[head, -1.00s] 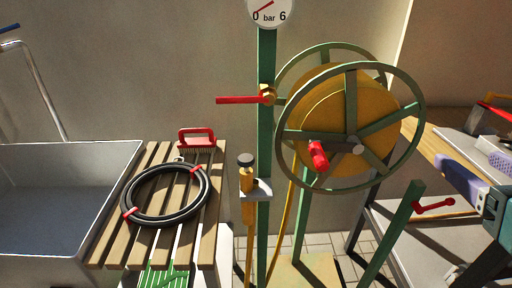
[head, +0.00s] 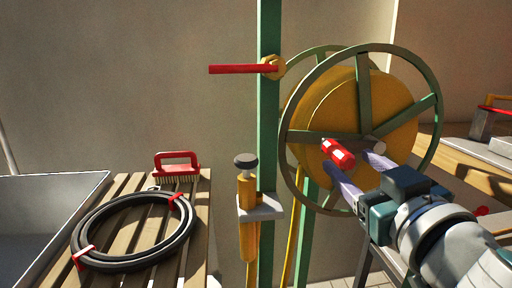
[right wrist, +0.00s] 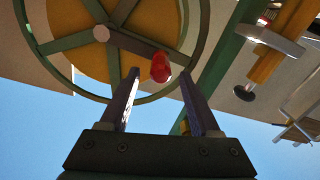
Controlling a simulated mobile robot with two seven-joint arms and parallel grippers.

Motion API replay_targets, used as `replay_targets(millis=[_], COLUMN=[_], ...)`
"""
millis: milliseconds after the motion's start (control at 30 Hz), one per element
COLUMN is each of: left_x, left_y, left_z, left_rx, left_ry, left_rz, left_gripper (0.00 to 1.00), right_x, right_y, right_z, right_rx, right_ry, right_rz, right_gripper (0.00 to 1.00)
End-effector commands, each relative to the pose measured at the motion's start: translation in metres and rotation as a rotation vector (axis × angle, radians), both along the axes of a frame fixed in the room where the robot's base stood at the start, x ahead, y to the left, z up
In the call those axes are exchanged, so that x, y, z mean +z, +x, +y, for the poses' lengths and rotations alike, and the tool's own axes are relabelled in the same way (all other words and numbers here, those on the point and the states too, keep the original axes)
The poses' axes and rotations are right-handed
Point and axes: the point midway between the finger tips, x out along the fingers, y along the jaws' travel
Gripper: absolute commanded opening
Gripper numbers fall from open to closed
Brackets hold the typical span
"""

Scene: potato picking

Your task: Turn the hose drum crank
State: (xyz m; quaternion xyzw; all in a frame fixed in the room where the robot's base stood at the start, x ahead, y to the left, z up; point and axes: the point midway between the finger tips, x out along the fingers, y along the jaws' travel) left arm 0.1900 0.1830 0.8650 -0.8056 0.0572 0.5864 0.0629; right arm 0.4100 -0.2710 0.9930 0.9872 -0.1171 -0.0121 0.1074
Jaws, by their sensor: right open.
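The hose drum (head: 350,112) is a yellow reel between green spoked wheels on a green post. Its red crank handle (head: 338,152) sticks out from the front wheel, low and left of the hub. My right gripper (head: 352,172) is open, with its two fingers reaching toward the handle. In the right wrist view the red handle (right wrist: 160,67) shows between the tips of the open right gripper (right wrist: 158,88), nearer the right finger. No firm contact can be made out. My left gripper is not in view.
A red valve lever (head: 238,69) sticks out left from the post. A yellow spray nozzle (head: 247,190) sits in a grey holder on the post. A slatted bench (head: 195,225) bears a coiled black hose (head: 132,232) and a red brush (head: 177,166). A grey basin (head: 45,215) stands left.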

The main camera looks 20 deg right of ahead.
Motion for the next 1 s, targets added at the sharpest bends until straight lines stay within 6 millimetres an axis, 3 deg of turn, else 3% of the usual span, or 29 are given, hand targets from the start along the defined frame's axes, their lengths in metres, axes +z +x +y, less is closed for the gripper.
replay_targets(millis=[100,267,633,1000], left_x=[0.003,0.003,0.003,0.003], left_y=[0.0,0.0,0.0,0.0], left_z=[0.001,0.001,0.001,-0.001], left_rx=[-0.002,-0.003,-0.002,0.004], left_ry=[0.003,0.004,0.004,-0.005], left_rz=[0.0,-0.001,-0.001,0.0], left_gripper=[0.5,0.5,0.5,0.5], right_x=[0.002,0.0,-0.001,-0.001], right_y=[0.02,0.036,0.041,0.041], right_z=[-0.005,-0.008,-0.01,-0.01], right_rx=[0.001,0.001,0.0,0.0], right_ry=[-0.002,0.0,0.001,0.001], right_rz=[-0.001,-0.001,0.001,0.001], right_gripper=[0.63,0.63,0.63,0.22])
